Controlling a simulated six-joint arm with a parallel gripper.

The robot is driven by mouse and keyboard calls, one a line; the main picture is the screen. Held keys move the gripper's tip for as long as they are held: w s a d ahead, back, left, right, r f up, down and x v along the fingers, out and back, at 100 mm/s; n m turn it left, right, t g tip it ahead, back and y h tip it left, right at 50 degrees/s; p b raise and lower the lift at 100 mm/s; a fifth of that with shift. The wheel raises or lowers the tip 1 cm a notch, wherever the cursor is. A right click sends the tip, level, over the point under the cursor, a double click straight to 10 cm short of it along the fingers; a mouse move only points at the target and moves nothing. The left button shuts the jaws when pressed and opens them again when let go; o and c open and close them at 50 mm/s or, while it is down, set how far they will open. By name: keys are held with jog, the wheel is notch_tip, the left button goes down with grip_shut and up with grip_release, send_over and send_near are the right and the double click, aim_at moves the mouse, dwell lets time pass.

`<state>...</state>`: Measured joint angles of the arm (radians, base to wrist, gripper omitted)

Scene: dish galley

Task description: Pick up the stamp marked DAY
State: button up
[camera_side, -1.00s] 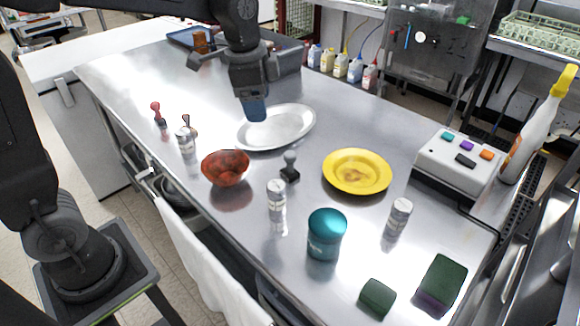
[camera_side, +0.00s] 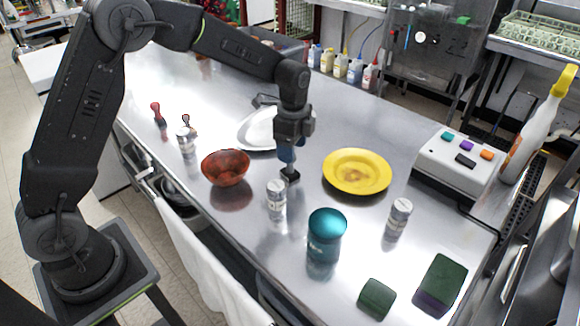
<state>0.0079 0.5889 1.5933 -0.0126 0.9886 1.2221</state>
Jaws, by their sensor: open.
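A small stamp with a dark square base (camera_side: 291,177) stands on the steel counter between the orange-red bowl and the yellow plate. My gripper (camera_side: 287,158) is right above it, pointing down, with its blue fingers at the stamp's handle. The gripper is open, and its fingers hide most of the handle. I cannot tell whether they touch it. A red-handled stamp (camera_side: 156,110) and another small stamp-like piece (camera_side: 186,120) stand at the left of the counter. No DAY marking is readable on any of them.
Near my gripper are a labelled white jar (camera_side: 276,196), the bowl (camera_side: 225,167), the yellow plate (camera_side: 357,183) and a white oval platter (camera_side: 252,132) behind. A teal canister (camera_side: 325,235) stands in front. A button box (camera_side: 455,170) and green sponges (camera_side: 376,298) are at right.

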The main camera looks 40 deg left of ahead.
jog(key=shift+s+a+f, duration=0.1)
jog(key=shift+f, duration=1.35)
jog(key=shift+s+a+f, duration=0.1)
jog(key=shift+f, duration=1.35)
jog(key=shift+c, duration=0.5)
jog(key=c, duration=0.9)
